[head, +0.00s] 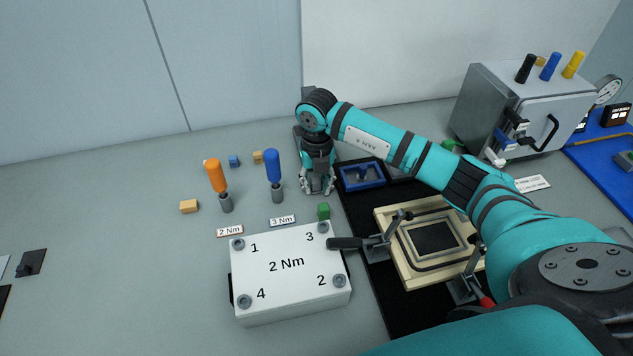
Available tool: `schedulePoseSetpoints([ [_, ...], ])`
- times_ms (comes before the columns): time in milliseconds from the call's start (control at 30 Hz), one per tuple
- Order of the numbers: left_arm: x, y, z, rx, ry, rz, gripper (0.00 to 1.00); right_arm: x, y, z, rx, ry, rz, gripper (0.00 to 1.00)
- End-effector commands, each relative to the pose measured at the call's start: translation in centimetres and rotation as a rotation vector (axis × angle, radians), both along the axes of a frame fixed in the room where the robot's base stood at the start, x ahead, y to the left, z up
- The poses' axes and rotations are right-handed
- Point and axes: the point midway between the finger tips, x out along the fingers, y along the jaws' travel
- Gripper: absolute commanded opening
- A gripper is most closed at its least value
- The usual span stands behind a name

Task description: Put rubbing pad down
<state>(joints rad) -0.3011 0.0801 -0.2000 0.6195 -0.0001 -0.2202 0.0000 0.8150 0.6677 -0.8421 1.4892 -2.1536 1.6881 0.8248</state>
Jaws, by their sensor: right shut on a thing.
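My right gripper (318,188) points down at the back of the bench, just left of the blue frame (362,177). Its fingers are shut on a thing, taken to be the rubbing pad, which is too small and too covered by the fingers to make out. I cannot tell whether it touches the bench. My left gripper is not in view.
Orange (217,177) and blue (273,167) screwdrivers stand left of the gripper. A clamped wooden frame (395,255) lies right. The bench's left is mostly clear.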

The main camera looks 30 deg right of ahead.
Motion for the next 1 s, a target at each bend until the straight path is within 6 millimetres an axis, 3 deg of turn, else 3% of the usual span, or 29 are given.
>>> schedulePoseSetpoints([
  [100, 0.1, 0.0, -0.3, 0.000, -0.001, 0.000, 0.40, 0.0, 0.0, -0.4, 0.000, 0.000, 0.000, 0.01],
  [133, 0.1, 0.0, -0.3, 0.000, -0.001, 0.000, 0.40, 0.0, 0.0, -0.4, 0.000, 0.000, 0.000, 0.28],
  [300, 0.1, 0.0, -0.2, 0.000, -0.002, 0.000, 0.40, 0.0, 0.0, -0.3, 0.000, 0.000, 0.000, 0.50],
  [667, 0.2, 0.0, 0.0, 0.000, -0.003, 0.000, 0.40, 0.0, 0.0, 0.4, 0.000, -0.001, 0.000, 0.50],
  [767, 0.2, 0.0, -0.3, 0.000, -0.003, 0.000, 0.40, 0.1, -0.1, 1.6, -0.001, -0.004, 0.001, 0.50],
  [1000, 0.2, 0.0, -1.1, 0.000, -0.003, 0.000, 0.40, 0.1, -0.1, 6.8, 0.001, -0.005, 0.001, 0.50],
])
